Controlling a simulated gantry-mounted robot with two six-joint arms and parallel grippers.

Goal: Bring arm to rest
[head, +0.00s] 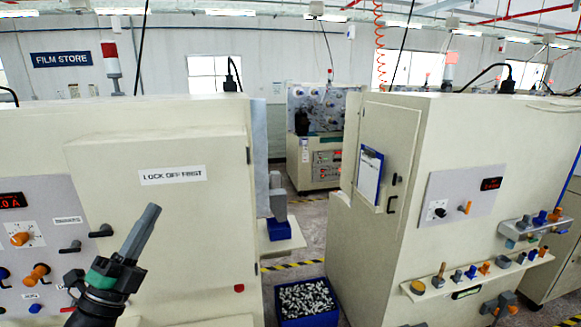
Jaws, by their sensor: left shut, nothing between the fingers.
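My left gripper (149,214) shows in the lower left of the head view, its arm coming up from the bottom edge. Its grey fingers are together, with nothing between them, and point up and slightly right. It is in front of the left cream machine cabinet (200,235), below the "LOCK OFF FIRST" label (172,175). I cannot tell how far it is from the panel. My right gripper does not show.
A control panel with knobs (22,238) lies left of the gripper. A blue bin (305,302) of small pieces stands on the floor between the cabinets. The right cabinet (420,150) carries a clipboard (369,175) and a shelf of spindle-like parts (478,275).

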